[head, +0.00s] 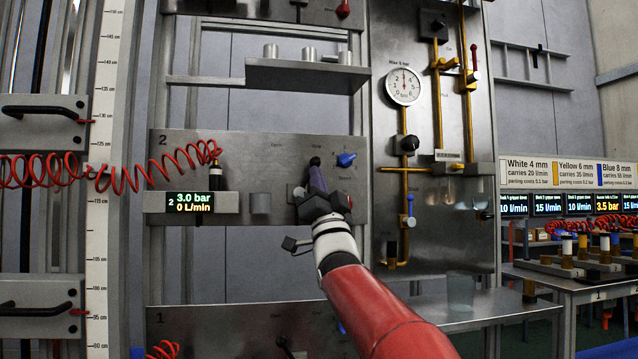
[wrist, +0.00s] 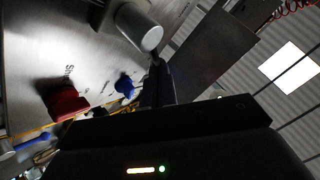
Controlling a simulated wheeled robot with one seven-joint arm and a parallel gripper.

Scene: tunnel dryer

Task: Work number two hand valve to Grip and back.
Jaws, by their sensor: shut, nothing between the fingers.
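The number two panel (head: 230,150) is marked 2 and carries the words Open and Grip. A dark rounded tip (head: 315,161), apparently the hand valve's lever knob, shows just under the word Grip; its lower part is hidden by my gripper. My gripper (head: 316,180) is shut and empty in front of the panel, close below that tip. I cannot tell whether they touch. In the wrist view my dark gripper fingers (wrist: 157,82) are together, near the end of a grey cylinder (wrist: 150,38). The number two display (head: 190,202) reads 3.0 bar, 0 L/min.
A blue knob (head: 346,160) sits right of the lever tip; a blue knob also shows in the wrist view (wrist: 125,85), near a red knob (wrist: 68,103). A coiled red hose (head: 130,178) hangs left. A shelf (head: 290,75) projects above. A pressure gauge (head: 403,86) stands right.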

